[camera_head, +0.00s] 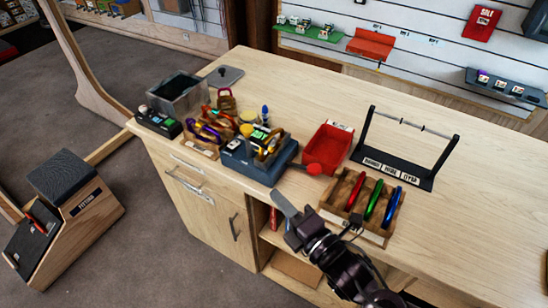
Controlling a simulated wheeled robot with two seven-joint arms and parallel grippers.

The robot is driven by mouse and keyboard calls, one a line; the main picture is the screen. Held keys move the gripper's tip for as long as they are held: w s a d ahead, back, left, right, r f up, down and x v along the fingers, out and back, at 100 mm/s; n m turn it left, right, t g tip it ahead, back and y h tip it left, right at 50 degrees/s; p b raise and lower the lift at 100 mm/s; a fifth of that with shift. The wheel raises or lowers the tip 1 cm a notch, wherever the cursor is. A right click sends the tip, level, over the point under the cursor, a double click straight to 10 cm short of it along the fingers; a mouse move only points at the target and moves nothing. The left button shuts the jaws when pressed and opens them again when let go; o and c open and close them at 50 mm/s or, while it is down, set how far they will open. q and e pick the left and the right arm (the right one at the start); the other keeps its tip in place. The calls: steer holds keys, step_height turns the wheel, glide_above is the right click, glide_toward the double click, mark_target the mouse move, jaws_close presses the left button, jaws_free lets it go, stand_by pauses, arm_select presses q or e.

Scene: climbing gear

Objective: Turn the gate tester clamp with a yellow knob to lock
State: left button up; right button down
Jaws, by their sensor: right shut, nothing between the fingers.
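A blue-grey boxy device (240,159), which looks like the gate tester, stands near the front edge of the bench. The clamp itself is too small to make out. My right gripper (279,198) is shut and empty, in front of the bench edge, below and right of the device, apart from it. My left gripper is out of view.
A wooden tray (350,222) with red, green and blue carabiners lies right of my right gripper. Behind are a red bin (328,148) and a black rack (395,170). A grey bin (178,92) and crowded gear stand left.

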steer(key=w+a+p, duration=0.1)
steer(key=w+p, duration=0.1)
steer(key=w, duration=0.3)
steer(key=w+a+r+p, duration=0.1)
steer(key=w+p, duration=0.2)
steer(key=w, duration=0.3)
steer(key=shift+w+a, duration=0.2)
steer(key=shift+a, duration=0.15)
